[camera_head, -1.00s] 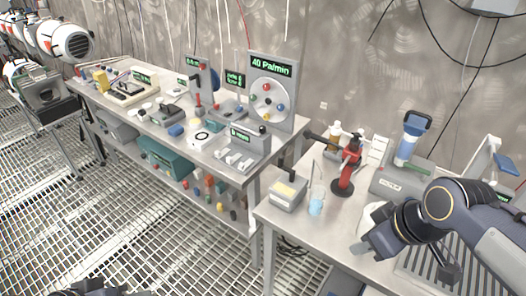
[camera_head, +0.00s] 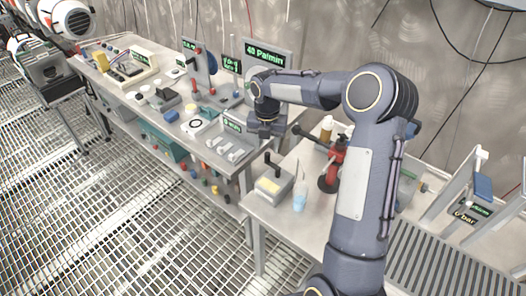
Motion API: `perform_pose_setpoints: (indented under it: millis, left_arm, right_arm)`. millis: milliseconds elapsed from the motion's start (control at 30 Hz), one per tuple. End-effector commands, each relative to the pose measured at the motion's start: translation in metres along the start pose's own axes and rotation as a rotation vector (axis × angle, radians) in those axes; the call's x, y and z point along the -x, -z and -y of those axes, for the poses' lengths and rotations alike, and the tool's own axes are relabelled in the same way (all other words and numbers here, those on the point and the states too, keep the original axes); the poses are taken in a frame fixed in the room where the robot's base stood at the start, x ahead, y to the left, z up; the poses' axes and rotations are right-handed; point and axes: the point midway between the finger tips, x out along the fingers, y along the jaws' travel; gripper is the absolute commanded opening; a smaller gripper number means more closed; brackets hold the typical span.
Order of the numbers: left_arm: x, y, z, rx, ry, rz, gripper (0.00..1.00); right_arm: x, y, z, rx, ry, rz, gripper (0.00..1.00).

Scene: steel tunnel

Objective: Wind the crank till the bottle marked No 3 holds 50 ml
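My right arm rises through the right half of the view and bends left, and its gripper (camera_head: 266,129) hangs over the right end of the left bench, in front of a grey panel (camera_head: 284,57) with a green "40" display. Its fingers are dark and small, and I cannot tell whether they are apart or hold anything. A clear vessel with blue liquid (camera_head: 299,202) stands on the right bench; no "No 3" mark is readable. Beside it is a red stand with a black arm (camera_head: 332,168), partly behind my arm. My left gripper is out of view.
A brown bottle (camera_head: 326,128) stands behind the red stand. A low grey box with levers (camera_head: 229,146) lies left of my gripper.

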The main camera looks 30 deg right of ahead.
Motion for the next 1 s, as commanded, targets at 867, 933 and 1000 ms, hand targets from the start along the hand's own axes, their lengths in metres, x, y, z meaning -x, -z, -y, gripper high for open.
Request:
perform_pose_setpoints:
  millis: [867, 933, 1000]
  left_arm:
    - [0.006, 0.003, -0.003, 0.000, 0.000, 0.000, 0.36]
    - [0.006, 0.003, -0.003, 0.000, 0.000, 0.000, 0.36]
    - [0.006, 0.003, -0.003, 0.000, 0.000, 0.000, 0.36]
  right_arm:
    - [-0.045, 0.000, 0.000, -0.003, -0.001, 0.000, 0.10]
    - [-0.045, 0.000, 0.000, -0.003, -0.001, 0.000, 0.01]
    - [-0.045, 0.000, 0.000, -0.004, -0.001, 0.000, 0.00]
